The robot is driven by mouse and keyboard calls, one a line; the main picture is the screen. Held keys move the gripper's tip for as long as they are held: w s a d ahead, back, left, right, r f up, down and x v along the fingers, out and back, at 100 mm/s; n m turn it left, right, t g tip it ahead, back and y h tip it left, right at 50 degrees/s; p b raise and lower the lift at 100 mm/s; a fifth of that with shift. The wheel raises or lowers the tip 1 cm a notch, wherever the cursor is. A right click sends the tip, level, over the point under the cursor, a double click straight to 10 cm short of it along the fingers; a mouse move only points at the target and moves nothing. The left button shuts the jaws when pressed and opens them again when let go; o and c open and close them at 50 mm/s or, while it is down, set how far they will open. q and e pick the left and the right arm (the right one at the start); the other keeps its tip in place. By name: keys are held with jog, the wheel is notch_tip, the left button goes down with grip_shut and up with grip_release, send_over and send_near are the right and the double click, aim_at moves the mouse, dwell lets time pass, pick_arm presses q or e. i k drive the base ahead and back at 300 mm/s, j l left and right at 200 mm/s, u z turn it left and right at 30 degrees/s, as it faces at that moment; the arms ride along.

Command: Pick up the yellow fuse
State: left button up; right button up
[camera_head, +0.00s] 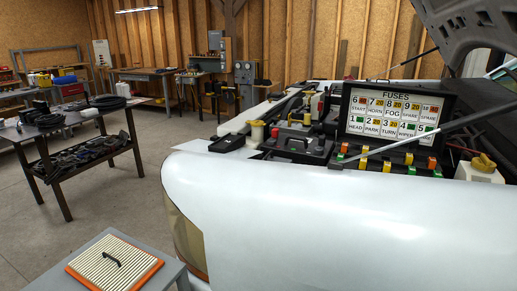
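The fuse box lies open in the engine bay of the white pickup, with its black lid (397,87) raised and a white FUSES label facing me. Below the lid, several coloured fuses stand in two rows. A yellow fuse (387,166) is in the front row, with another yellow-orange fuse (363,163) to its left. Green fuses (411,170) stand to the right in that row, and red fuses (432,162) behind. More than one fuse looks yellow, and I cannot tell which one is meant. Neither of my grippers is in view.
The white fender (300,205) lies between me and the engine bay. An orange-framed air filter (112,263) lies on a grey table at lower left. A workbench (75,128) stands left.

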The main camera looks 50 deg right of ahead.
aim_at(409, 157)
jog(key=z, duration=2.75)
